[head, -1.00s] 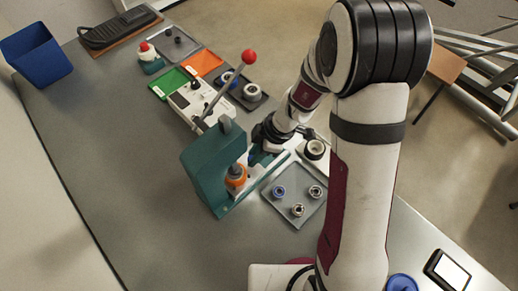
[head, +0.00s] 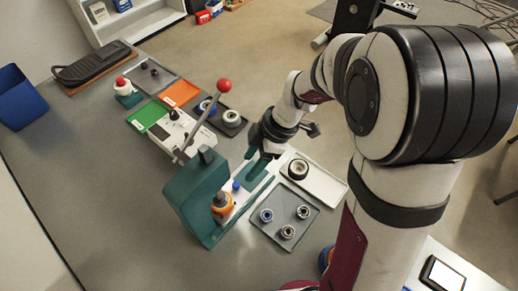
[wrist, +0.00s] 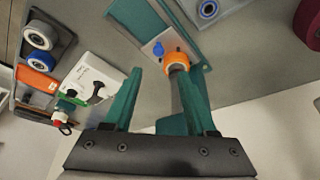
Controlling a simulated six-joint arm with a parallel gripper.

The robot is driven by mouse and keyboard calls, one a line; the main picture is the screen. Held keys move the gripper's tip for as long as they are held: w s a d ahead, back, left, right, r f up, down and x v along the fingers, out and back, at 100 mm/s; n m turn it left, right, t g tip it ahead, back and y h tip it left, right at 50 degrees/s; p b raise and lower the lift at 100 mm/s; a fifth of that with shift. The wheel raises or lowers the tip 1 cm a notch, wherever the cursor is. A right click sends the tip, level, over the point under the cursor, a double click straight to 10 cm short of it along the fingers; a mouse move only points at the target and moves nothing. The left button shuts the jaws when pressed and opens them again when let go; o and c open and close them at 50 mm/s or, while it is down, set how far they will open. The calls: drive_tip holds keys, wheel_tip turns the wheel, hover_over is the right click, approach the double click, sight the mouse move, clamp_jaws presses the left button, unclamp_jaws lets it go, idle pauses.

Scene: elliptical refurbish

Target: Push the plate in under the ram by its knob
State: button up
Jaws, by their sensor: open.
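The teal press (head: 196,196) stands mid-table, with an orange collar (head: 221,207) around its ram. A pale plate (head: 229,214) lies on the press base at the ram. Its blue knob (head: 236,186) stands up beside the collar, on the side toward my gripper. My gripper (head: 256,162) is open and empty, beyond the knob and apart from it. In the wrist view my teal fingers (wrist: 164,72) are spread, with the knob (wrist: 158,49) and the orange collar (wrist: 177,60) seen past their tips. How far the plate reaches under the ram is unclear.
A lever with a red ball (head: 223,86) rises beside the press. A grey tray (head: 268,232) with several ring parts and a white tray (head: 325,184) with a dark ring lie to the right. Green (head: 147,115) and orange (head: 180,93) mats lie behind.

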drive_tip(key=v, duration=0.6)
drive_tip(key=s+d+r+m+h, duration=0.1)
drive_tip(key=s+m, duration=0.8)
drive_tip(key=m, duration=0.2)
drive_tip(key=s+d+r+m+h, duration=0.1)
drive_tip(key=s+m, duration=0.9)
drive_tip(key=m, duration=0.2)
drive_tip(key=shift+s+d+r+m+h, duration=0.2)
drive_tip(key=shift+s+r+m+h, duration=0.1)
drive_tip(key=shift+h, duration=0.1)
